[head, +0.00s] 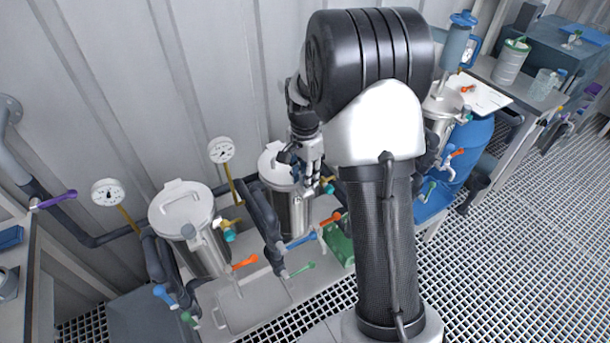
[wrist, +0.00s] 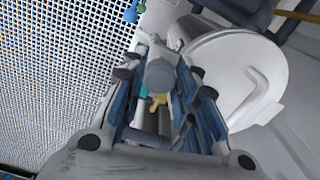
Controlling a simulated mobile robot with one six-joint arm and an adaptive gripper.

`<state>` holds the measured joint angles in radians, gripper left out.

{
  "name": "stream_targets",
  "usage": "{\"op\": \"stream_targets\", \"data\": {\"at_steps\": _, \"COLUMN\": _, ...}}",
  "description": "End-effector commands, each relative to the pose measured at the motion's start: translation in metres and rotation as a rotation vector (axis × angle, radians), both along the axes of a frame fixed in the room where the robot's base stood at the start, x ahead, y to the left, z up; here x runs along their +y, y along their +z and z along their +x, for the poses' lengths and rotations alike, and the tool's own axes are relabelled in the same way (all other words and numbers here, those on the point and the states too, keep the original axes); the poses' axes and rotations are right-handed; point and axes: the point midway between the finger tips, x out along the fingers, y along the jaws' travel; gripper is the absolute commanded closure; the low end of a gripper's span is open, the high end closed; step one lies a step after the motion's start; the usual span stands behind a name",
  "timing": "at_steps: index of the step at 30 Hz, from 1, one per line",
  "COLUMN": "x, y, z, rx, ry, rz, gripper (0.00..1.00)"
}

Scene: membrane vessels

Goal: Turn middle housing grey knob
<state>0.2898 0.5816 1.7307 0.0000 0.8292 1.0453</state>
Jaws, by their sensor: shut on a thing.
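The middle housing (head: 294,216) is a steel vessel with a white lid, and it stands partly behind my arm in the head view. In the wrist view its round white lid (wrist: 232,72) with a raised handle fills the right side. The grey knob (wrist: 160,74) is a small round-ended piece beside the lid. My gripper (wrist: 161,84) is shut on the grey knob, with a blue-edged finger on either side of it. In the head view my gripper (head: 311,178) is at the right side of the middle housing, and the knob is hard to make out there.
The left housing (head: 203,240) stands to the left, with a pressure gauge (head: 108,192) near it. A second gauge (head: 221,150) is near the middle housing. Orange (head: 245,262), blue and green valve handles stick out low in front. A blue drum (head: 470,150) stands at the right. Grating floor is open at the right.

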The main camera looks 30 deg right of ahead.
Motion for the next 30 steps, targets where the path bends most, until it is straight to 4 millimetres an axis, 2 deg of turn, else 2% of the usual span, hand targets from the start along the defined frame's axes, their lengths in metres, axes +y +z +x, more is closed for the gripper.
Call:
{"op": "stream_targets", "data": {"at_steps": 11, "x": -0.0002, "y": 0.0014, "z": -0.0007, "rx": 0.001, "ry": 0.163, "rz": 0.001, "gripper": 0.96}}
{"op": "stream_targets", "data": {"at_steps": 30, "x": -0.0009, "y": 0.0015, "z": -0.0017, "rx": 0.001, "ry": 0.758, "rz": 0.001, "gripper": 0.96}}
